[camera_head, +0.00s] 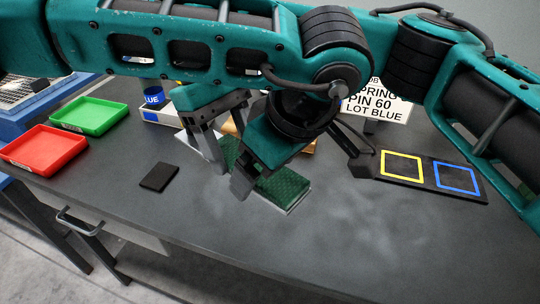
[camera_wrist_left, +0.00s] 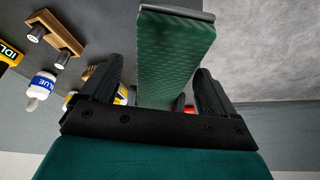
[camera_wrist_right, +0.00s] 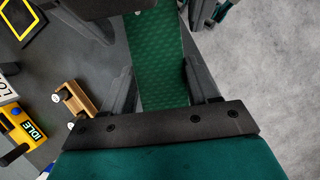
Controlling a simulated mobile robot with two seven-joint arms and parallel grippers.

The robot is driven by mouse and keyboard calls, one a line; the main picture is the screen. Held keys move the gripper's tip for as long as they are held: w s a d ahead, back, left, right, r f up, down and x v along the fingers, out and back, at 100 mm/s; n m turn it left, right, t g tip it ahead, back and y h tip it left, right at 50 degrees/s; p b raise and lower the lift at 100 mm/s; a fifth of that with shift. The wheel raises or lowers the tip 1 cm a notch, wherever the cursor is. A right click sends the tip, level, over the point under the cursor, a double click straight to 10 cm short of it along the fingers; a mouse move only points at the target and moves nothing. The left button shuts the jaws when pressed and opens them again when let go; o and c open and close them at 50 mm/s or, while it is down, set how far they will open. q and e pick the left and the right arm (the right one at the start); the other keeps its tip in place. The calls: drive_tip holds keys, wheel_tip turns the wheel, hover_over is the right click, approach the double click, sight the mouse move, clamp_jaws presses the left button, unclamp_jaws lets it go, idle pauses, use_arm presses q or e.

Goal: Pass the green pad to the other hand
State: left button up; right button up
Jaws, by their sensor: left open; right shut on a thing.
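The green pad (camera_head: 285,186) is a flat textured block with a pale underside, held above the middle of the table in the head view. In the right wrist view the pad (camera_wrist_right: 157,62) runs between the fingers of my right gripper (camera_wrist_right: 162,85), which is shut on it. In the left wrist view the pad (camera_wrist_left: 172,55) extends between the spread fingers of my left gripper (camera_wrist_left: 158,85), which is open around it. In the head view the two grippers crowd together and partly hide the pad.
A red tray (camera_head: 44,148) and a green tray (camera_head: 90,115) stand at left. A small dark block (camera_head: 159,177) lies nearby. A dark board (camera_head: 430,174) with yellow and blue squares lies at right. A sign (camera_head: 380,104) stands behind. The front table is clear.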

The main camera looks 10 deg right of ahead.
use_arm(q)
drive_tip(key=shift+c, duration=0.2)
drive_tip(key=c, duration=1.1)
drive_tip(key=shift+c, duration=0.4)
use_arm(e)
drive_tip(key=o, duration=1.2)
drive_tip(key=shift+o, duration=0.2)
